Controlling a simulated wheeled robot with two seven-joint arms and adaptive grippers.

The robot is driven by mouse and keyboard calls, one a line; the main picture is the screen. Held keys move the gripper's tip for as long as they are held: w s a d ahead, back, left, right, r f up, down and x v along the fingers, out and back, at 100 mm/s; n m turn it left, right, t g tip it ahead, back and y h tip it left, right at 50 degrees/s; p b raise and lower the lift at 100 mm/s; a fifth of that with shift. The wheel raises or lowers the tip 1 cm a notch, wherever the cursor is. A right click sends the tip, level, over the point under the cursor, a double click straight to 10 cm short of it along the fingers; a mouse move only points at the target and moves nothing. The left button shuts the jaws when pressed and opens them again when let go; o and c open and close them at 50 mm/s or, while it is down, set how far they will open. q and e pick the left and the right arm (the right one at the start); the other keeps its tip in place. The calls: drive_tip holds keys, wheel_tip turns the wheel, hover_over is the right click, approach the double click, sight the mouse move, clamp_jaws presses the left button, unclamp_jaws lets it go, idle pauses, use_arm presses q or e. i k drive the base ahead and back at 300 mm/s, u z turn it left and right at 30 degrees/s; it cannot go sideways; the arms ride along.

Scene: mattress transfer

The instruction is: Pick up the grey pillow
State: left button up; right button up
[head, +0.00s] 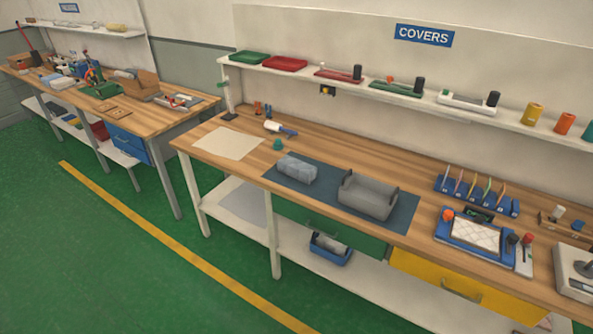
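The grey pillow (297,168), a small, lumpy light-grey block, lies on the left part of a dark blue mat (318,203) on the wooden workbench. To its right on the same mat, and apart from it, sits a larger grey box-like piece (368,198) with raised, darker ends. Neither of my grippers is in view, so I cannot see whether they hold anything.
A blue tray with a white quilted pad (474,236) and a rack with coloured sticks (478,192) stand right of the mat. A cream sheet (228,143) lies to the left. A shelf (430,98) runs above the bench. Green floor (130,260) is clear in front.

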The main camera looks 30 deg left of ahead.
sight(304, 172)
drive_tip(key=u, duration=0.35)
drive_tip(key=k, duration=0.45)
drive_tip(key=u, duration=1.75)
drive_tip(key=i, duration=3.35)
drive_tip(key=z, duration=1.55)
drive_tip(key=i, duration=0.9)
drive_tip(key=z, duration=0.85)
